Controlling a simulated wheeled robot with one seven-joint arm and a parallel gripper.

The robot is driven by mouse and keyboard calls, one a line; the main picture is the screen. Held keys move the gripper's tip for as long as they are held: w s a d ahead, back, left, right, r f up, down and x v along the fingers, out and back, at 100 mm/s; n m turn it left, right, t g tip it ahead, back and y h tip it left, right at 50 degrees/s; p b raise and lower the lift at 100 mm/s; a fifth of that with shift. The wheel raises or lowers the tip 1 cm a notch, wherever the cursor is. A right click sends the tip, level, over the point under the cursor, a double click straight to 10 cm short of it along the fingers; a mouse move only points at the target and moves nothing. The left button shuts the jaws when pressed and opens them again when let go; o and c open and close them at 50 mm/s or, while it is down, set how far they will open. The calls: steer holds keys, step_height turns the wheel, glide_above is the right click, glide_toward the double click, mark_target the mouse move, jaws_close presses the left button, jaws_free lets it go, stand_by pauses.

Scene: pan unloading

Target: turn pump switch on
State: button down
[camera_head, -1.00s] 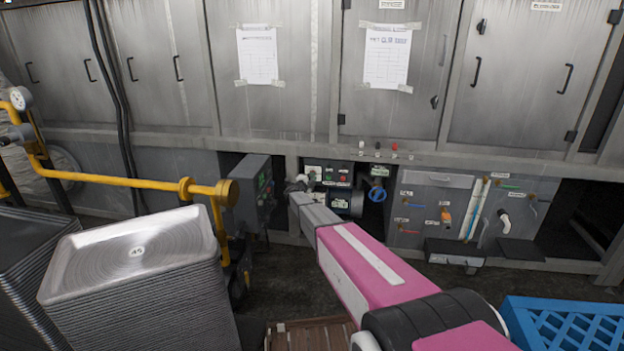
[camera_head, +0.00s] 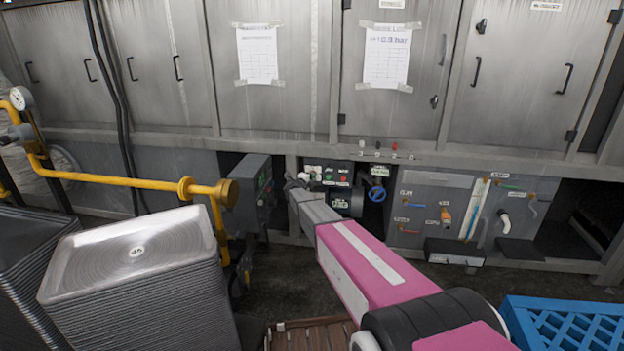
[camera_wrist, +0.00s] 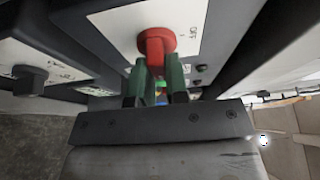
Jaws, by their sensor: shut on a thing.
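In the wrist view, the red pump switch (camera_wrist: 156,42) is a round knob with a raised bar, on a white label plate (camera_wrist: 200,22) with small lettering. The two green fingers of my gripper (camera_wrist: 158,77) are shut on the bar of the switch, one on each side. In the head view, my pink and grey arm reaches to the low equipment under the cabinets. My gripper (camera_head: 293,182) is small and partly hidden there, and I cannot make out the switch's position.
A grey control box (camera_head: 252,190) stands just left of my gripper, and a dark panel with buttons (camera_head: 330,174) just right. A yellow pipe (camera_head: 120,181) and stacked metal trays (camera_head: 135,250) are at left. A blue crate (camera_head: 570,325) is at lower right.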

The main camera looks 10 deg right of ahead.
steer(key=c, duration=1.1)
jaws_free()
steer(key=shift+s, duration=0.1)
steer(key=v, duration=1)
steer(key=shift+s+a, duration=0.2)
steer(key=shift+a, duration=0.05)
steer(key=shift+r, duration=0.1)
